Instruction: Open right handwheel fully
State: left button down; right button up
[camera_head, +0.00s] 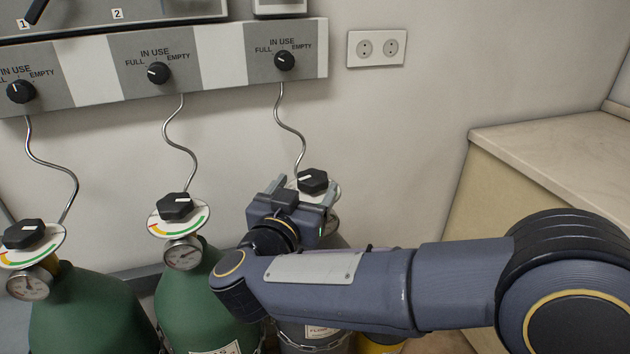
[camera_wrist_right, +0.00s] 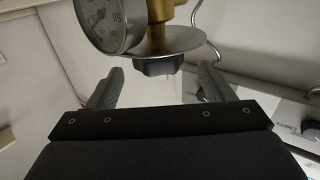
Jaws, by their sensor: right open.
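The right handwheel (camera_head: 313,181) is a black knob with a white mark, above a round dial plate on the rightmost cylinder. In the right wrist view the handwheel (camera_wrist_right: 158,66) shows beneath its metal plate (camera_wrist_right: 165,45), beyond the fingertips and roughly between them. My right gripper (camera_head: 297,190) is at the handwheel, with its fingers apart. In the right wrist view the open gripper (camera_wrist_right: 160,85) has one finger on each side of the handwheel, and I see no contact. My left gripper is not in view.
Two green cylinders (camera_head: 90,315) with handwheels (camera_head: 175,206) and gauges stand to the left. A wall panel with selector knobs (camera_head: 284,61) and thin curved pipes is above. A counter (camera_head: 560,140) stands at the right. A pressure gauge (camera_wrist_right: 112,22) is close to the handwheel.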

aim_at(317, 169)
jog(key=x, duration=0.6)
jog(key=shift+w+d+b, duration=0.1)
jog(key=shift+b, duration=0.2)
jog(key=shift+c, duration=0.4)
jog(key=c, duration=0.9)
